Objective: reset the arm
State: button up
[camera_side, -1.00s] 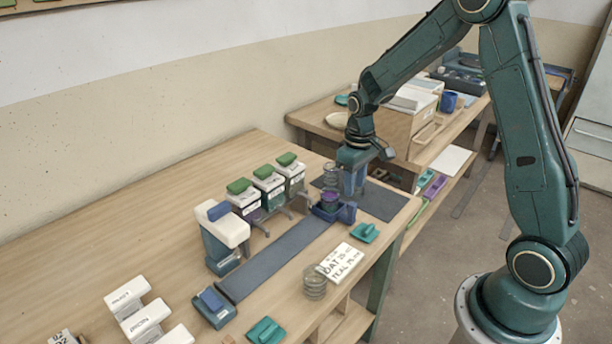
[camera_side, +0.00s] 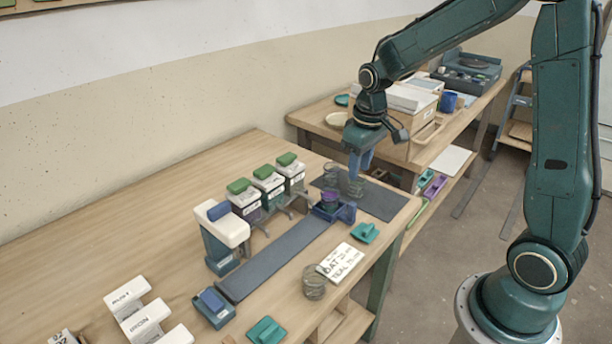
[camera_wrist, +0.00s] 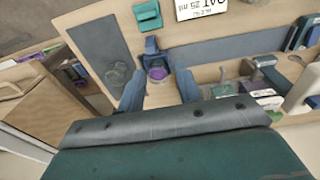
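My gripper (camera_side: 358,172) hangs above the dark mat (camera_side: 385,203) at the right end of the bench. In the wrist view its two blue fingers (camera_wrist: 160,92) stand apart with nothing held between them. A clear glass jar (camera_side: 353,188) stands on the mat just below the fingertips, and another clear jar (camera_side: 331,173) is beside it. In the wrist view the jars (camera_wrist: 117,74) lie to the left of the fingers. A cup with purple content (camera_side: 330,197) sits in a blue holder (camera_side: 346,212) at the end of the dark strip.
Space above the bench is clear.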

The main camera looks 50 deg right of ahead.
jog(key=s+a+r+t, duration=0.2)
jog(key=s+a+r, duration=0.2)
jog(key=s, duration=0.5)
jog(key=s+a+r+t, duration=0.2)
jog(key=s+a+r, duration=0.2)
jog(key=s+r, duration=0.4)
jog(key=shift+s+a+r+t, duration=0.25)
jog(key=shift+s+a+t, duration=0.1)
jog(key=shift+s, duration=0.9)
